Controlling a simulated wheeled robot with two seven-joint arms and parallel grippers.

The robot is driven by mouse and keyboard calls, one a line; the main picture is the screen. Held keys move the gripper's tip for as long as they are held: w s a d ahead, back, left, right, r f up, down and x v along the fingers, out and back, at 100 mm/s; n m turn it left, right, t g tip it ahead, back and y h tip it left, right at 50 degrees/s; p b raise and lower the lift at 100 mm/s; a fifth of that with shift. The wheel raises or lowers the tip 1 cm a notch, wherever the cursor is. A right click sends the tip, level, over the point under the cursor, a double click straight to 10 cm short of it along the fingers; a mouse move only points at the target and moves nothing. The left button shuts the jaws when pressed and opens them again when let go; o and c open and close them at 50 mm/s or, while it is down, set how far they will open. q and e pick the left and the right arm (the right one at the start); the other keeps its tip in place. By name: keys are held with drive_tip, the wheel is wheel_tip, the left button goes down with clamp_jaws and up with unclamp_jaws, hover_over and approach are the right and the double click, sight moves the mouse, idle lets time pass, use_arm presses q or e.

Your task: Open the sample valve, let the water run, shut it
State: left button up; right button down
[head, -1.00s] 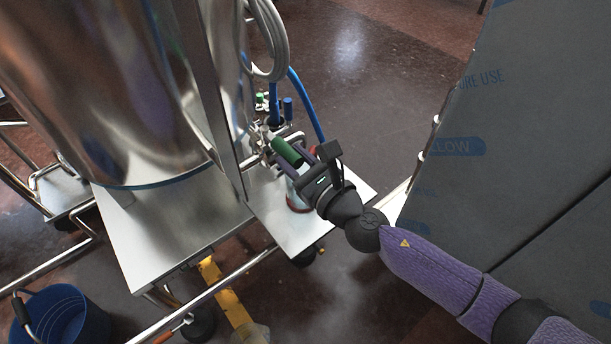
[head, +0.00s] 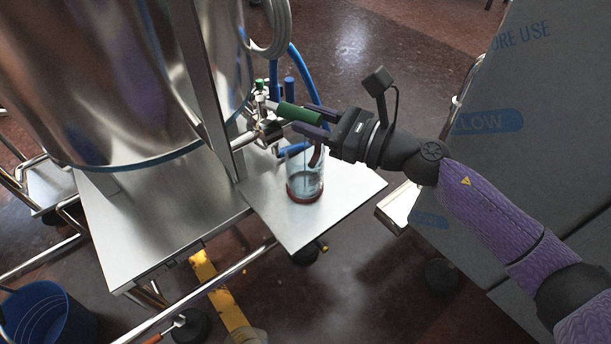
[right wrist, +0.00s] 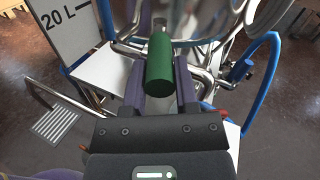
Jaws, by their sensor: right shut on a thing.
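A green valve handle (head: 300,114) sticks out to the right from the metal fittings (head: 268,128) beside the steel tank (head: 110,90). My right gripper (head: 306,121) is shut on the green handle and reaches it from the right. In the right wrist view the handle (right wrist: 160,62) lies between the two purple fingers. A clear glass (head: 304,178) with a red base stands upright on the metal shelf (head: 345,195), below the fittings and handle. Its contents and any water stream cannot be told clearly. My left gripper is not in view.
Blue hoses (head: 308,75) curve up behind the fittings. A large grey wrapped block (head: 550,120) stands close on the right, near my right arm. A blue bucket (head: 45,315) is at lower left. A yellow strip (head: 218,295) lies below the cart. Floor behind is clear.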

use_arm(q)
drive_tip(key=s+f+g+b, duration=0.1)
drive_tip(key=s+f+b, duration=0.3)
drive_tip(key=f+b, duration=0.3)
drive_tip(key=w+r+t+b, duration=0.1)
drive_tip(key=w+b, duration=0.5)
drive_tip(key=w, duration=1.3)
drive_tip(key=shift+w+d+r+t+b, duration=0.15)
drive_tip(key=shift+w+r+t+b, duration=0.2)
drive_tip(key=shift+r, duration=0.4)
use_arm(e)
drive_tip(key=shift+w+d+n+g+y, duration=0.2)
drive_tip(key=shift+w+n+g+y, duration=0.25)
drive_tip(key=shift+w+n+g, duration=1)
drive_tip(key=shift+w+d+n+g+y, duration=0.3)
drive_tip(key=shift+n+g, duration=0.65)
drive_tip(key=shift+g, duration=1.25)
drive_tip(key=shift+w+d+n+g+y, duration=0.1)
drive_tip(key=shift+w+n+g+y, duration=0.45)
drive_tip(key=shift+w+n+g, duration=0.95)
drive_tip(key=shift+s+m+g, duration=0.3)
drive_tip(key=shift+s+g, duration=0.05)
drive_tip(key=shift+s, duration=0.2)
